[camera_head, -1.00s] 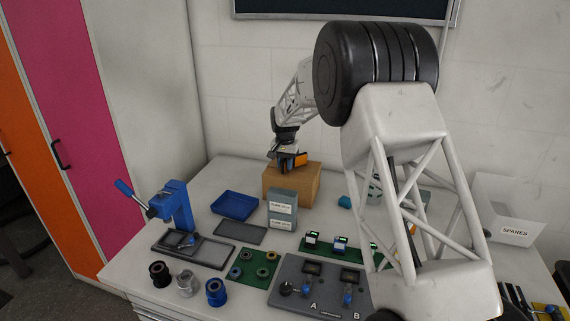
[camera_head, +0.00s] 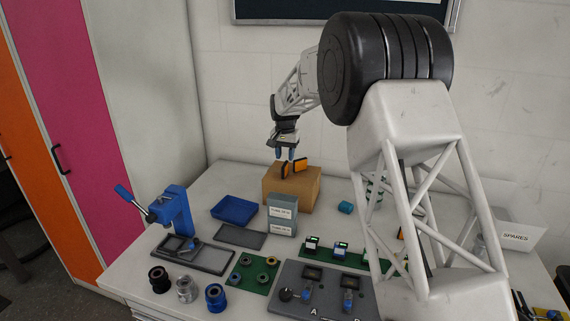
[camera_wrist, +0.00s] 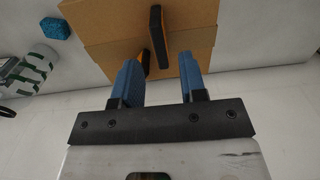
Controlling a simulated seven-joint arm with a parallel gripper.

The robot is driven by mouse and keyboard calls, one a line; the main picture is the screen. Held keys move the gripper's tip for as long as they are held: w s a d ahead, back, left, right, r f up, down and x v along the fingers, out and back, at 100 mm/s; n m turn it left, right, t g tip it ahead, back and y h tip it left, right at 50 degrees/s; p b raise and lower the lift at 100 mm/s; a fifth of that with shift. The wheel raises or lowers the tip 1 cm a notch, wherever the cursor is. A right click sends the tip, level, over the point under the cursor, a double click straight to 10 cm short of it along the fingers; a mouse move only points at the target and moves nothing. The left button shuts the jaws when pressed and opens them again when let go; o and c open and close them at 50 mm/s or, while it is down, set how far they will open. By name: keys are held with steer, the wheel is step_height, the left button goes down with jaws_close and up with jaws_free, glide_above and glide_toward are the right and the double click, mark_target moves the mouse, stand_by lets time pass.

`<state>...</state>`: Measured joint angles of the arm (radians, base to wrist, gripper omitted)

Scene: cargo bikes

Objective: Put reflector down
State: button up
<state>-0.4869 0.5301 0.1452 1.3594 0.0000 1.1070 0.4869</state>
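An orange reflector with a black edge (camera_head: 299,166) stands on the cardboard box (camera_head: 290,191). It also shows in the wrist view (camera_wrist: 158,37), upright on the box top (camera_wrist: 100,25). A second orange and black piece (camera_head: 284,170) is close beside it, and in the wrist view it is partly hidden by the left finger (camera_wrist: 146,60). My gripper (camera_head: 285,154) is above the box, clear of the pieces. In the wrist view its blue fingers (camera_wrist: 158,68) are apart with nothing held between them.
Grey labelled boxes (camera_head: 283,213) stand in front of the cardboard box, with a blue tray (camera_head: 234,209) to their left. A teal block (camera_head: 346,207) lies to the right. A blue press (camera_head: 172,209) stands at left, and a white spares bin (camera_head: 516,231) at right.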

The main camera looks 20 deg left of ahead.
mark_target(285, 163)
step_height(285, 163, up, 6)
stand_by(0.4)
stand_by(0.7)
steer(key=s+d+r, duration=0.5)
steer(key=s+d, duration=0.3)
steer(key=d, duration=0.2)
steer(key=s+d+r+t, duration=0.1)
steer(key=s+d+r, duration=0.3)
steer(key=s+d, duration=0.45)
steer(key=s+d+r, duration=0.5)
steer(key=s+d, duration=0.2)
steer(key=d, duration=0.5)
steer(key=s+d+f, duration=0.3)
steer(key=s+d, duration=0.2)
steer(key=s, duration=0.6)
steer(key=s+d+f+t, duration=0.1)
steer(key=s+d+f, duration=0.2)
steer(key=s, duration=0.9)
steer(key=s+d+f, duration=0.3)
steer(key=s+d, duration=0.5)
steer(key=s, duration=0.4)
steer(key=shift+s+d+f+t, duration=0.2)
steer(key=shift+d+f+t, duration=0.1)
steer(key=shift+d+f, duration=0.05)
